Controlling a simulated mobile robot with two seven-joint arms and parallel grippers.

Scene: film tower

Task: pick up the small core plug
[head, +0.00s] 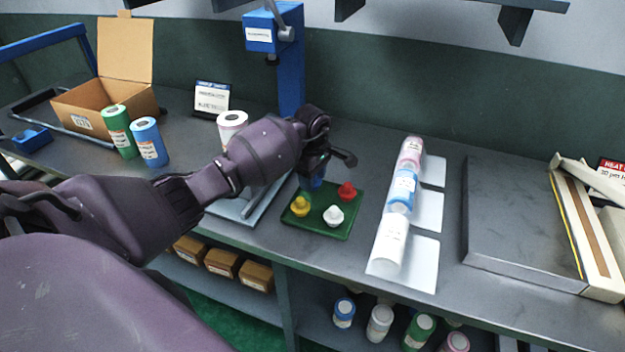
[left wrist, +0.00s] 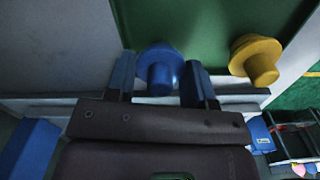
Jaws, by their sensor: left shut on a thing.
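The green tray (head: 318,228) on the bench holds a yellow plug (head: 300,206), a red plug (head: 347,191) and a white plug (head: 334,216). My left gripper (head: 313,178) is over the tray's back left corner, shut on a blue plug (head: 311,186). In the left wrist view the blue plug (left wrist: 160,65) sits between the two fingers of my left gripper (left wrist: 160,82), with the yellow plug (left wrist: 257,60) to its right. I cannot tell whether the blue plug still touches the tray. My right gripper is not in view.
Three film rolls, including a blue one (head: 402,188), lie on white sheets right of the tray. A blue press (head: 290,75) stands behind my left gripper. Green (head: 118,130) and blue (head: 149,142) rolls stand by an open carton (head: 110,98). A grey plate (head: 515,225) lies right.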

